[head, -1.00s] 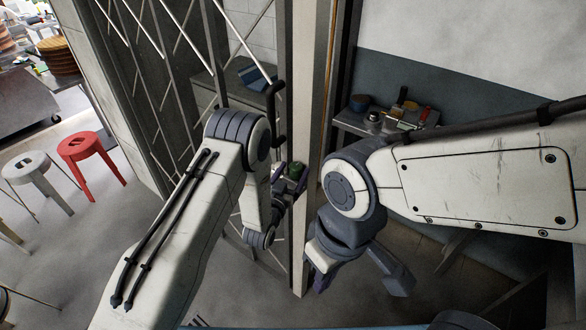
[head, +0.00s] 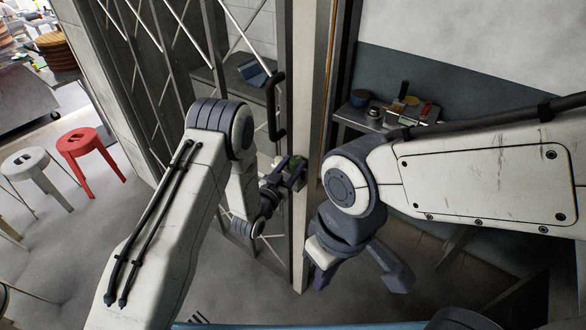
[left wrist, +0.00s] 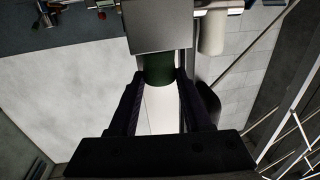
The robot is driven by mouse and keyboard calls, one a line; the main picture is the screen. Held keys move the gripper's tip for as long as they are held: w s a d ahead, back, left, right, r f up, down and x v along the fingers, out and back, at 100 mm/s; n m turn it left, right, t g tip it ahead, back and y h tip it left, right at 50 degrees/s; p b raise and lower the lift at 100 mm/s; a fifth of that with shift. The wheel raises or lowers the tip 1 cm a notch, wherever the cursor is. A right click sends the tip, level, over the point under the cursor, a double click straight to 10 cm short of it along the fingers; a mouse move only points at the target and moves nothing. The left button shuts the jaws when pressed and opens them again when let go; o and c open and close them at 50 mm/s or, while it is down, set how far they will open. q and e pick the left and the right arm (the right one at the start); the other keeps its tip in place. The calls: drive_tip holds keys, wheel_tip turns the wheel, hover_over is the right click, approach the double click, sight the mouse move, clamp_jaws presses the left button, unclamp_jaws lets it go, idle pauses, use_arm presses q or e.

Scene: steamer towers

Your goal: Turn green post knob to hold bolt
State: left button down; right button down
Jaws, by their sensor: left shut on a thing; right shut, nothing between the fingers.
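The green post knob (head: 298,158) is at the pale door post (head: 306,100), partly covered by my left gripper (head: 292,172). In the left wrist view the dark green knob (left wrist: 158,70) sits between the two fingertips of my left gripper (left wrist: 160,80), which is shut on it. A grey block (left wrist: 156,28) covers the knob's far part there. I cannot make out the bolt. My right gripper (head: 322,278) is shut and empty, low in front of the post and apart from the knob.
A lattice gate with a dark handle (head: 272,105) stands left of the post. A small shelf (head: 352,116) with tools is behind my right arm. A red stool (head: 82,145) and a white stool (head: 30,170) stand on the floor at left.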

use_arm(q)
drive_tip(key=m+g+h+b, duration=0.1)
drive_tip(key=h+b, duration=0.1)
drive_tip(key=m+g+h+b, duration=0.2)
drive_tip(key=w+a+m+g+h+b, duration=0.1)
drive_tip(key=m+g+h+b, duration=0.1)
drive_tip(key=shift+f, duration=0.2)
drive_tip(key=m+g+h+b, duration=0.2)
drive_tip(key=g, duration=0.1)
drive_tip(key=shift+w+a+m+g+b, duration=0.1)
drive_tip(key=shift+w+m+g+b, duration=0.05)
drive_tip(key=shift+m+g+b, duration=0.2)
drive_tip(key=shift+r+m+g+h+b, duration=0.2)
drive_tip(key=shift+m+g+h+b, duration=0.35)
drive_tip(key=shift+g, duration=0.4)
drive_tip(key=shift+w+r, duration=0.1)
drive_tip(key=shift+c, duration=1.7)
unclamp_jaws()
